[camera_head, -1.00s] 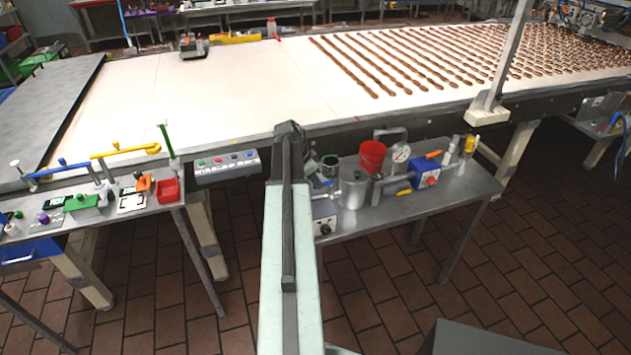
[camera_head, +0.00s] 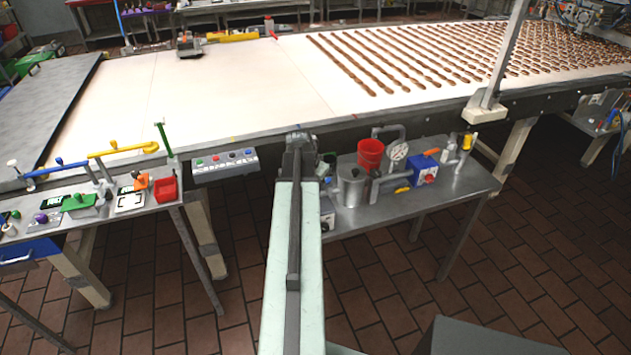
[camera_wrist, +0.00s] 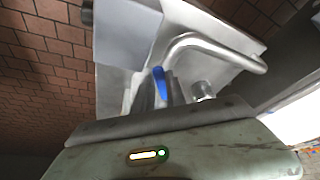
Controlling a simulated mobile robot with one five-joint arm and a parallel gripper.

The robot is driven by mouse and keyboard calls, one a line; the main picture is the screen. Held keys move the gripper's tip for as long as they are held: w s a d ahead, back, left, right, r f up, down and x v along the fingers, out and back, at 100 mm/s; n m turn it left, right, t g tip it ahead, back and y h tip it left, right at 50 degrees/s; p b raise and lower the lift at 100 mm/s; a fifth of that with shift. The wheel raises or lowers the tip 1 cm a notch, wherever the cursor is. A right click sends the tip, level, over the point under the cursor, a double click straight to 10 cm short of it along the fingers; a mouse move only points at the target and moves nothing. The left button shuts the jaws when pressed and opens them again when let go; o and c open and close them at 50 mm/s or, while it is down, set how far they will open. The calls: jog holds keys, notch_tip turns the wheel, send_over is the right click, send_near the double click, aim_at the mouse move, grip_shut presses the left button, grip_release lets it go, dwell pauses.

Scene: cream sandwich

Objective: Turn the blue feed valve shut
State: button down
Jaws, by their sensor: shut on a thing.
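The blue valve handle (camera_wrist: 159,80) shows in the wrist view, between the two grey fingers of my gripper (camera_wrist: 160,88). My gripper is shut on it. A bent steel pipe (camera_wrist: 200,42) passes close behind and to the right of it. My fingers and the gripped handle are hidden there behind the arm.
A grey box (camera_wrist: 125,38) is near the gripper. The right bench (camera_head: 430,205) carries a red bucket (camera_head: 371,154), a metal pot (camera_head: 351,187) and a blue box (camera_head: 425,168). The control panel (camera_head: 225,165) is left of my arm. The conveyor (camera_head: 230,95) lies beyond.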

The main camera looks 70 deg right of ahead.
jog(key=s+n+t, duration=0.1)
jog(key=n, duration=0.1)
jog(key=s+n+t, duration=0.1)
jog(key=s+n, duration=0.1)
jog(key=n, duration=0.1)
jog(key=shift+n, duration=0.3)
jog(key=s+n+t, duration=0.1)
jog(key=n, duration=0.1)
jog(key=s+d+n+t, duration=0.1)
jog(key=n, duration=0.2)
jog(key=shift+s+d+y, duration=0.1)
jog(key=shift+s+y, duration=0.1)
jog(key=shift+y, duration=0.2)
jog(key=shift+s+n, duration=0.1)
jog(key=shift+n, duration=0.2)
jog(key=c, duration=1.4)
grip_release()
jog(key=shift+o, duration=0.2)
jog(key=shift+r, duration=0.1)
